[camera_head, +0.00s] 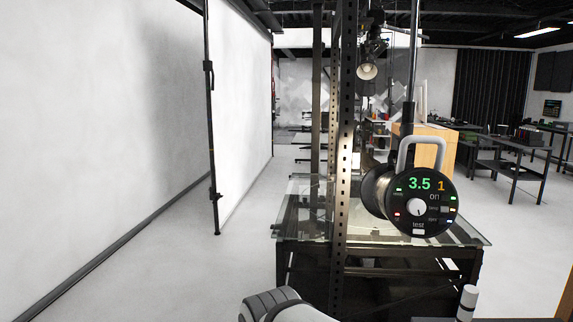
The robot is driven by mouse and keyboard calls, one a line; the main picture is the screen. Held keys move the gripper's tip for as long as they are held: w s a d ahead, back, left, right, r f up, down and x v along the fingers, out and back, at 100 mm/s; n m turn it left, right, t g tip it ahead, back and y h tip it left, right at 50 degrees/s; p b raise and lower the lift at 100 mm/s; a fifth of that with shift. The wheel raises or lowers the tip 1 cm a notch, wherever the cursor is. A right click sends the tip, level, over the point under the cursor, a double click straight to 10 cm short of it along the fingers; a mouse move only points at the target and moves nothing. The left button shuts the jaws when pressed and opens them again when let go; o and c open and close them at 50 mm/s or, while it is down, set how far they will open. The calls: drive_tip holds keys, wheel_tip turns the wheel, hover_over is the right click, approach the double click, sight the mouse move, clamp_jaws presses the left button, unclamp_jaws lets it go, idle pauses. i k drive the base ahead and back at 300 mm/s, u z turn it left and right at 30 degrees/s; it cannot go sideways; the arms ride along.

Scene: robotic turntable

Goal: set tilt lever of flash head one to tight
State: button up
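A flash head (385,190) with a round black control panel (437,221) hangs on a dark upright pole at right of centre. Its panel shows a green "3.5", an orange "1", the words "on" and "test", and a pale central knob (416,207). A light grey U-shaped handle (412,140) rises above the panel. I cannot make out a tilt lever or its setting. A rounded grey and white link of my arm shows at the bottom edge, well below and left of the flash head. My gripper is not in view.
A glass-topped dark table (385,256) stands under the flash head. A perforated metal upright (345,150) rises just left of it. A large white backdrop (241,110) with a black stand is at left. Open pale floor (190,270) lies between backdrop and table.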

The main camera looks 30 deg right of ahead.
sight(392, 156)
drive_tip(key=k, duration=0.75)
drive_tip(key=z, duration=3.15)
drive_tip(key=k, duration=1.55)
drive_tip(key=u, duration=1.4)
drive_tip(key=i, duration=1)
